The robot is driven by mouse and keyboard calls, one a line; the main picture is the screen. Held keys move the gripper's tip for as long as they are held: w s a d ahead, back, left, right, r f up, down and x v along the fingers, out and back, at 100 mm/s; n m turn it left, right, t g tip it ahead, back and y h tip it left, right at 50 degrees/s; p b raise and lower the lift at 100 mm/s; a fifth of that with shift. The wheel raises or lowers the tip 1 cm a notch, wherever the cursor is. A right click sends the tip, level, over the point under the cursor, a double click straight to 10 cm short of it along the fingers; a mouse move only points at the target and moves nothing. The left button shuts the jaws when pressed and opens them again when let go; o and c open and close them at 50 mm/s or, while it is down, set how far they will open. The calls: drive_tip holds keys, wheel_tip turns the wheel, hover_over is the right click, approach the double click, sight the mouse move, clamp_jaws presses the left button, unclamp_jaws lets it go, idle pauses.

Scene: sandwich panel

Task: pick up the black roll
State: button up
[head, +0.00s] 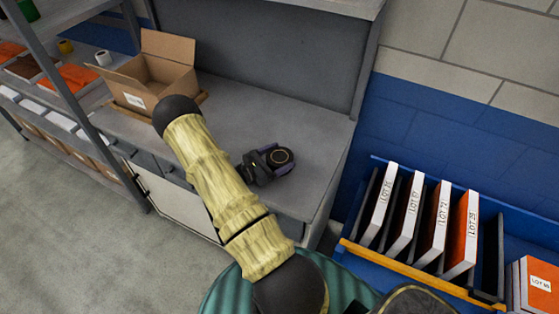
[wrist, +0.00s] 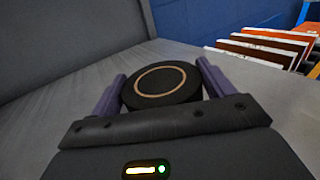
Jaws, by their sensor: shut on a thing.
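The black roll (head: 281,157) is a flat black disc with a tan ring on its top face. It is at the right part of the grey bench top (head: 225,115). My gripper (head: 280,160) is around it, with its purple fingers on either side. In the wrist view the roll (wrist: 162,86) sits between the two purple fingers of my gripper (wrist: 160,90), and they are shut on it. I cannot tell whether the roll touches the bench or is slightly above it.
An open cardboard box (head: 160,75) stands at the back left of the bench. A shelf rack (head: 75,85) with goods is at the far left. A blue rack (head: 345,240) with several labelled lot boxes is at the right. The bench around the roll is clear.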

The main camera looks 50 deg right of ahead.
sight(278, 157)
drive_tip(key=shift+r, duration=0.1)
wheel_tip(278, 157, up, 9)
drive_tip(key=shift+r+b, duration=0.2)
drive_tip(key=shift+b, duration=0.7)
drive_tip(key=shift+r, duration=0.2)
